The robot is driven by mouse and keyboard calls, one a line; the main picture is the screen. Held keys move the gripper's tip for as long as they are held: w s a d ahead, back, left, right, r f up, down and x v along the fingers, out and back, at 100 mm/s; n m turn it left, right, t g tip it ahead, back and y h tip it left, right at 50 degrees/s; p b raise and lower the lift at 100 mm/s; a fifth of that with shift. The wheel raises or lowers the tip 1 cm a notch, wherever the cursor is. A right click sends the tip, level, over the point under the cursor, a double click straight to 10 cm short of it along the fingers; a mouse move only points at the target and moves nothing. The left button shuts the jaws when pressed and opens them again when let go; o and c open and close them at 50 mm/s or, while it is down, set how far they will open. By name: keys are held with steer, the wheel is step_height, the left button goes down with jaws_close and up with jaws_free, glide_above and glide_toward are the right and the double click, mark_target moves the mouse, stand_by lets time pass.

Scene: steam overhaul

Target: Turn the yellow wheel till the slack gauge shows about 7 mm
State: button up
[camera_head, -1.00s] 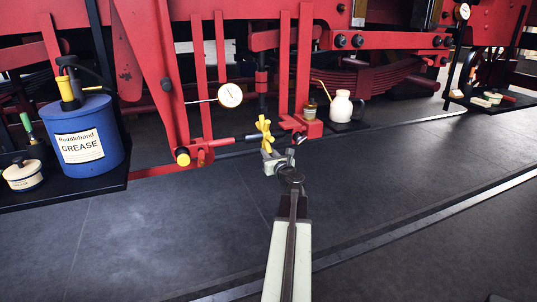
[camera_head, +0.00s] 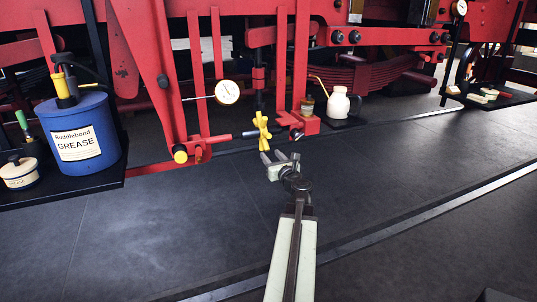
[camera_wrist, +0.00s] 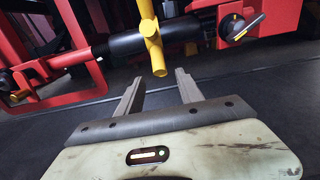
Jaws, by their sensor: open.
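The yellow wheel (camera_head: 262,131) has stubby spokes and sits on a dark rod between red brackets. In the wrist view its yellow spokes (camera_wrist: 152,42) stand just beyond my fingertips, with one spoke pointing down towards the gap. My gripper (camera_head: 280,157) is open and empty, just below and in front of the wheel. Its two fingers show apart in the wrist view (camera_wrist: 160,80) with nothing between them. A round white dial gauge (camera_head: 228,92) with a thin rod hangs left of the wheel. Its needle shows, but its figures are too small to read.
A blue grease drum (camera_head: 83,135) and a cream tin (camera_head: 19,172) stand at the left. A white jug (camera_head: 338,103) stands right of the wheel. A second dial (camera_head: 459,8) is at the upper right. The dark floor in front is clear.

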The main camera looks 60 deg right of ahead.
mark_target(270, 138)
steer(key=r+p, duration=0.2)
steer(key=s+r+p, duration=0.1)
steer(key=r+p, duration=0.2)
steer(key=a+r+p, duration=0.1)
steer(key=r+p, duration=0.1)
steer(key=shift+s+a+r+p, duration=0.1)
steer(key=shift+s+r+p, duration=0.15)
steer(key=shift+r+p, duration=0.05)
steer(key=shift+f+b, duration=0.3)
steer(key=shift+w, duration=0.15)
steer(key=x, duration=0.5)
steer(key=shift+w+d, duration=0.25)
steer(key=shift+d, duration=0.15)
jaws_close()
